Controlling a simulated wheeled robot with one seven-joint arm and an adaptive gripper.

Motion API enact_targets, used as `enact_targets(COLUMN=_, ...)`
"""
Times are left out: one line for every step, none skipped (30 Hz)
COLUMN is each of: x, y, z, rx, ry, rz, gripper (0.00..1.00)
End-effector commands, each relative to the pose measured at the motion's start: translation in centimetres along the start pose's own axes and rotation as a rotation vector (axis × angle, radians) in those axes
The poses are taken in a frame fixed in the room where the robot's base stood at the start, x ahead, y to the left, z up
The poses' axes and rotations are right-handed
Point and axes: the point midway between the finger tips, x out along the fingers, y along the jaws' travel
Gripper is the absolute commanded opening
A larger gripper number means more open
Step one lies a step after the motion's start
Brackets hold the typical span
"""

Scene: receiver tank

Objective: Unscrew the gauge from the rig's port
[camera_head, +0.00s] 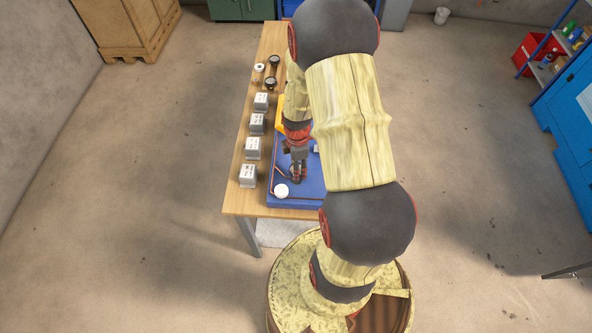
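The rig has a blue base (312,185) on the near end of the wooden table. A round white piece (281,191) is at its front left corner; I cannot tell whether it is the gauge. My gripper (297,176) points down over the left part of the rig, just behind and right of the white piece. Its fingertips are small and dark here, close to dark parts of the rig, so I cannot tell if they are open or hold anything. The port is not clearly visible. My arm covers the rig's right side.
Several grey boxes (253,148) stand in a row along the table's left side (241,190). Dark round-faced pieces (270,83) and a small white ring (259,67) lie farther back. A yellow part (281,115) stands behind the gripper.

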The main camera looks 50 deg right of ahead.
Motion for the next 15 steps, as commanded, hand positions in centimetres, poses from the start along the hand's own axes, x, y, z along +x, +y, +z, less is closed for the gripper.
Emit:
enact_targets(x=0.02, y=-0.03, z=-0.01, rx=-0.108, ry=0.000, rz=0.000, gripper=0.00)
enact_targets(x=0.01, y=-0.03, z=-0.01, rx=-0.173, ry=0.000, rz=0.000, gripper=0.00)
enact_targets(x=0.00, y=-0.03, z=0.00, rx=-0.247, ry=0.000, rz=0.000, gripper=0.00)
enact_targets(x=0.00, y=-0.03, z=0.00, rx=-0.293, ry=0.000, rz=-0.001, gripper=0.00)
enact_targets(x=-0.01, y=-0.03, z=0.00, rx=-0.327, ry=0.000, rz=-0.001, gripper=0.00)
enact_targets(x=-0.01, y=-0.03, z=0.00, rx=-0.356, ry=0.000, rz=-0.001, gripper=0.00)
enact_targets(x=-0.01, y=-0.04, z=0.00, rx=-0.369, ry=0.000, rz=-0.001, gripper=0.00)
enact_targets(x=-0.01, y=-0.04, z=0.00, rx=-0.374, ry=0.000, rz=-0.001, gripper=0.00)
enact_targets(x=-0.01, y=-0.04, z=0.00, rx=-0.374, ry=0.000, rz=-0.001, gripper=0.00)
enact_targets(x=-0.01, y=-0.04, z=0.00, rx=-0.373, ry=0.000, rz=-0.001, gripper=0.00)
enact_targets(x=-0.01, y=-0.04, z=0.00, rx=-0.372, ry=0.000, rz=-0.001, gripper=0.00)
enact_targets(x=-0.01, y=-0.04, z=0.00, rx=-0.372, ry=0.000, rz=-0.001, gripper=0.00)
enact_targets(x=-0.01, y=-0.04, z=0.00, rx=-0.371, ry=0.000, rz=-0.001, gripper=0.43)
enact_targets(x=-0.01, y=-0.04, z=0.01, rx=-0.371, ry=0.000, rz=-0.001, gripper=0.44)
enact_targets(x=-0.01, y=-0.04, z=0.01, rx=-0.371, ry=0.000, rz=-0.001, gripper=0.47)
